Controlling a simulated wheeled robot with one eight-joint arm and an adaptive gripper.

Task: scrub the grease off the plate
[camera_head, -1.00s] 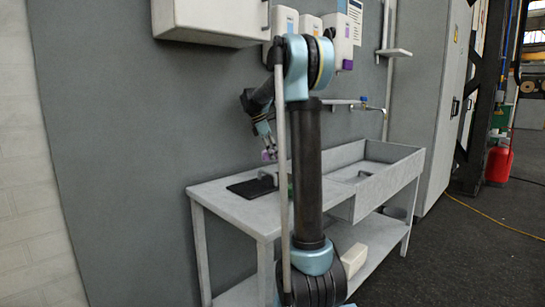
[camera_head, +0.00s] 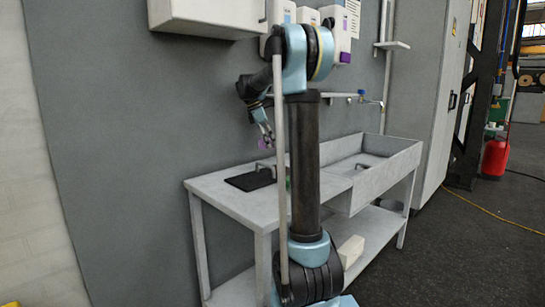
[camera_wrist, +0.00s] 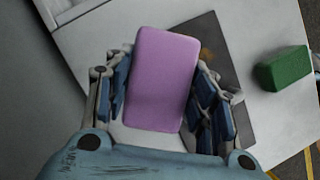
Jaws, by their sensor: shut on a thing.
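My gripper (camera_wrist: 161,100) is shut on a purple sponge (camera_wrist: 163,75), which sits between the two fingers. The sponge also shows small in the head view (camera_head: 262,143), held in the air above the bench. Below it lies a dark flat plate (camera_wrist: 236,108), partly hidden by the sponge and the right finger. A small brown patch (camera_wrist: 207,53) shows on the plate, right of the sponge. In the head view the dark plate (camera_head: 246,182) lies on the left part of the bench top, below my gripper.
A green block (camera_wrist: 284,68) lies right of the plate. The grey bench (camera_head: 225,203) has a sink basin (camera_head: 385,165) on its right, with a wall tap (camera_head: 362,97) above. Dispensers (camera_head: 340,35) and a cabinet (camera_head: 208,18) hang on the wall above.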

